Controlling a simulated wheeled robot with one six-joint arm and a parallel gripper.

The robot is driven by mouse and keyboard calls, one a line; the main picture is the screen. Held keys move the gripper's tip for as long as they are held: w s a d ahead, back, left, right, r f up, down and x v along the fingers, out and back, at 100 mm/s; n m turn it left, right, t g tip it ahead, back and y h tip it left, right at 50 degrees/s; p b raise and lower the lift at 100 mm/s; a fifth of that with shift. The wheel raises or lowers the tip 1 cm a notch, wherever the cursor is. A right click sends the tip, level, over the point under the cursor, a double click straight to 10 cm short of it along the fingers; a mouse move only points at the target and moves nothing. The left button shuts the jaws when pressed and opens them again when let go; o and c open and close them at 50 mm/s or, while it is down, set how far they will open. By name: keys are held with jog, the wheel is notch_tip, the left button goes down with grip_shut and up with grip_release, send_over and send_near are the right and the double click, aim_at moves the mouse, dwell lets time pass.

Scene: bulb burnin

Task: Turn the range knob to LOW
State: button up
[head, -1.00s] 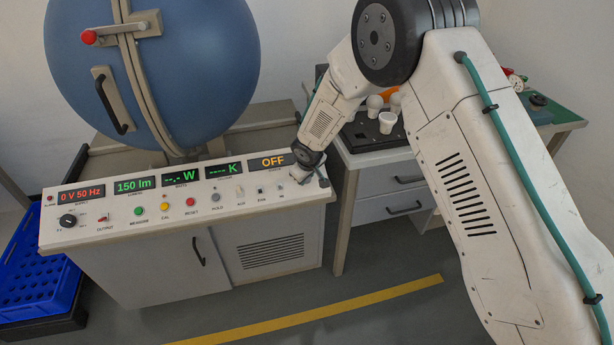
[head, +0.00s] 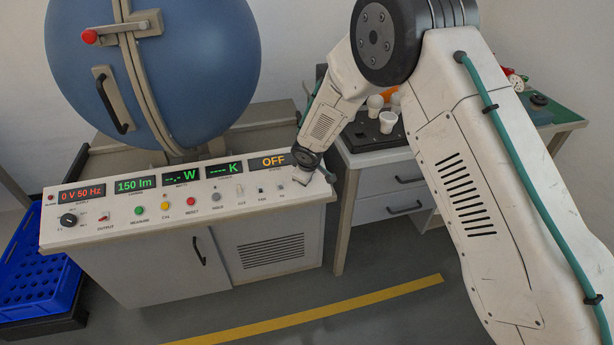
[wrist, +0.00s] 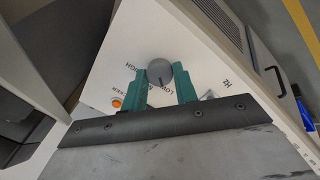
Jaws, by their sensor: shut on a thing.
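In the wrist view the round grey range knob (wrist: 160,72) sits between the two teal fingertips of my gripper (wrist: 159,76). The fingers are shut on its sides. A short dark mark shows on the knob's lower edge. LOW and HIGH lettering is printed on the white panel around it, partly covered by the fingers; which label the mark meets is too small to tell. In the head view my gripper (head: 301,177) is at the right end of the control panel, and the knob there is hidden behind it.
An orange button (wrist: 117,103) lies close to the left finger. Switches and coloured buttons line the panel (head: 120,232) to the left in the head view. The amber display (head: 270,162) behind my gripper reads OFF. White bulbs (head: 387,121) stand on the bench to the right.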

jog(key=o, duration=1)
jog(key=shift+c, duration=0.2)
jog(key=v, duration=0.7)
jog(key=shift+r, duration=0.4)
jog(key=shift+s, duration=0.1)
